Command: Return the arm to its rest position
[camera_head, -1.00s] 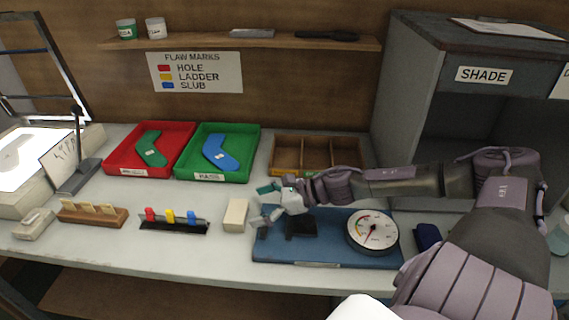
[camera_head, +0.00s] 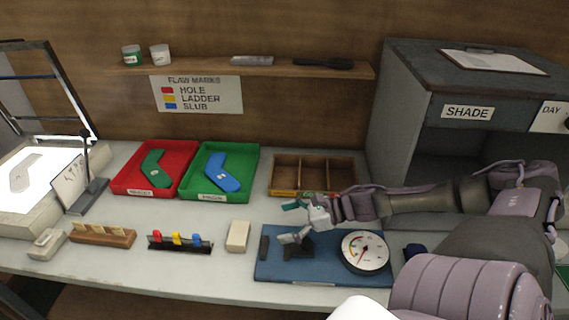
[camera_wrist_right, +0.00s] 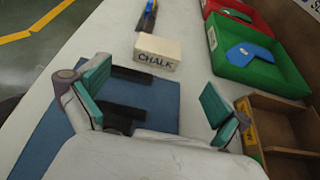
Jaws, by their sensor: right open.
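My right gripper (camera_head: 304,222) is open and empty above the blue mat (camera_head: 290,268), near the black stand beside the round dial gauge (camera_head: 364,251). In the right wrist view its two teal-padded fingers (camera_wrist_right: 152,98) are spread wide with nothing between them. Beyond them lies the white chalk block (camera_wrist_right: 158,52), apart from the fingers. My right arm reaches in from the right, in front of the shade cabinet. My left gripper is not in view.
A red tray (camera_head: 188,184) and a green tray (camera_head: 247,187) each hold a sock-shaped piece. A wooden divided box (camera_head: 273,176) stands behind the gripper. The shade cabinet (camera_head: 436,125) rises at the right. A marker rack (camera_head: 180,245) stands left of the chalk block.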

